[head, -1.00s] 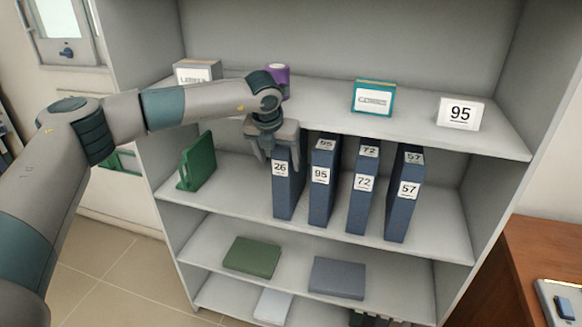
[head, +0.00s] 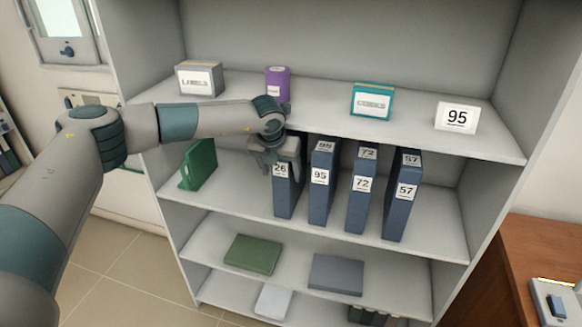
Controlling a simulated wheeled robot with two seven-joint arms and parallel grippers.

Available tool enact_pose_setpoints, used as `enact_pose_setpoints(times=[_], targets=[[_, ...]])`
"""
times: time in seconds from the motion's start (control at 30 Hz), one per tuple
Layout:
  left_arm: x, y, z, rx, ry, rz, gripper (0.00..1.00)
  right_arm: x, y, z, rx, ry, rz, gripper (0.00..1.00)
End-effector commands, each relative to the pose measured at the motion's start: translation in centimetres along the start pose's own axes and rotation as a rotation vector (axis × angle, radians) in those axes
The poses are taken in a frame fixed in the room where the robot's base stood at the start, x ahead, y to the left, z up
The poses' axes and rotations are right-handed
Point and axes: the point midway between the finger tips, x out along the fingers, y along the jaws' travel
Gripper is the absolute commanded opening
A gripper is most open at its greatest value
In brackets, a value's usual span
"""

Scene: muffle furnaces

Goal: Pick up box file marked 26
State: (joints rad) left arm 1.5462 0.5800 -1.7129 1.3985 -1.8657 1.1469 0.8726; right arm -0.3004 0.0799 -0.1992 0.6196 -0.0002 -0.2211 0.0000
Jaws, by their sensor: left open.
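The box file marked 26 (head: 286,196) is dark blue and stands upright on the middle shelf, leftmost in a row of box files. My left gripper (head: 278,170) is at the upper part of this file, its fingers pointing down and partly covering the top. The gripper is open; I cannot tell whether a finger touches the file. The label 26 on the spine is visible below the fingers. My right gripper is not in view.
Box files marked 95 (head: 321,190), 72 (head: 360,195) and 57 (head: 403,200) stand to the right with narrow gaps. A green bookend-like object (head: 199,165) stands to the left. The upper shelf (head: 320,115) overhangs, holding boxes, a purple container (head: 277,83) and a 95 sign (head: 457,117).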

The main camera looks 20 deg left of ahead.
Motion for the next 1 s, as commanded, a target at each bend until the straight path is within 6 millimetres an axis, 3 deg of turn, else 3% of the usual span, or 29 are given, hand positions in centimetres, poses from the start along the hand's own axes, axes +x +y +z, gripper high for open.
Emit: enact_pose_setpoints(times=[0.17, 0.4, 0.47, 1.0], targets=[[-0.03, 0.01, 0.01, 0.0, 0.0, 0.0, 0.67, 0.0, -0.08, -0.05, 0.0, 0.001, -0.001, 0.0], [-0.04, 0.01, 0.02, 0.0, 0.0, 0.0, 0.1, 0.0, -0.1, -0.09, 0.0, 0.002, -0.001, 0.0], [-0.04, 0.01, 0.02, 0.0, 0.0, 0.0, 0.0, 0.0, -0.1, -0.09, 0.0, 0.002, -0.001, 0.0], [-0.82, 0.36, 0.92, -0.001, -0.005, -0.002, 0.0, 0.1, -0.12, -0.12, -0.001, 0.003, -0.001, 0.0]])
